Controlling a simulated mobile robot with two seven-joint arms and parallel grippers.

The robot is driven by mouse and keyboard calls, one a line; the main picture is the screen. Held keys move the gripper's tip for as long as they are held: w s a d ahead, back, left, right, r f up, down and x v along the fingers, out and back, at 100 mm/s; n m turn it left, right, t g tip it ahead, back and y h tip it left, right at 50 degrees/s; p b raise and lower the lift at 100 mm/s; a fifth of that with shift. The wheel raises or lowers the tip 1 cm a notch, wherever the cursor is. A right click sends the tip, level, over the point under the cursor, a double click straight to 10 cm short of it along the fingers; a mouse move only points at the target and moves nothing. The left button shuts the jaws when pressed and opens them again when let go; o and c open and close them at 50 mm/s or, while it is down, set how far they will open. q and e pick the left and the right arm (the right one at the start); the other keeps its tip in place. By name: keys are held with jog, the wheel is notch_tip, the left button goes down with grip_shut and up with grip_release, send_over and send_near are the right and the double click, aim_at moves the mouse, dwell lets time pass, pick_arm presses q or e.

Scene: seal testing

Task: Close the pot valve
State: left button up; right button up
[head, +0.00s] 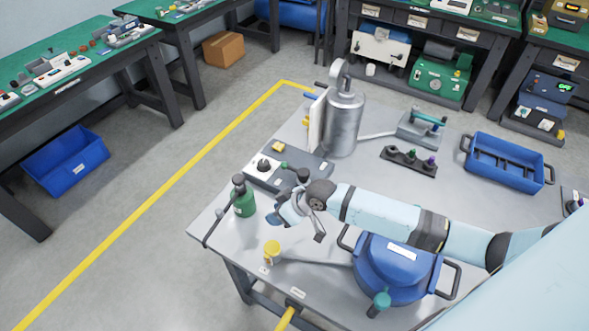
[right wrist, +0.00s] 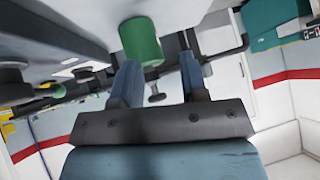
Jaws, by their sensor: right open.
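A blue pot (head: 398,272) with two side handles stands on the grey table, partly behind my right arm. A teal knob (head: 381,300) is at its front. A grey pipe runs left from the pot to a yellow knob (head: 272,247). I cannot tell which knob is the pot valve. My right gripper (head: 300,215) is above the table, left of the pot, open and apparently empty. In the right wrist view its two blue fingers (right wrist: 158,70) are spread, with a green cylinder (right wrist: 141,42) beyond them, probably the green bottle (head: 244,200). My left gripper is not in view.
A metal tank (head: 343,125) with a gauge, a dark control box (head: 290,168) and a blue tray (head: 503,165) stand on the table (head: 300,285). A black holder (head: 408,160) is near the tray. Bare tabletop shows around the yellow knob.

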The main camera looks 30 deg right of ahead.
jog(key=w+d+r+g+h+b, duration=0.1)
jog(key=w+d+r+g, duration=0.1)
jog(key=w+d+r, duration=0.55)
jog(key=w+d+r+g+h+b, duration=0.15)
jog(key=w+d, duration=0.25)
jog(key=d, duration=0.6)
jog(key=shift+m+t+y, duration=0.25)
jog(key=shift+m, duration=0.15)
jog(key=x, duration=1.1)
jog(key=shift+w+a+p, duration=0.15)
jog(key=shift+a+p, duration=0.1)
jog(key=shift+p, duration=0.15)
jog(key=shift+w+a+f, duration=0.1)
jog(key=shift+f, duration=0.3)
jog(key=c, duration=0.7)
jog(key=shift+r, duration=0.1)
grip_shut()
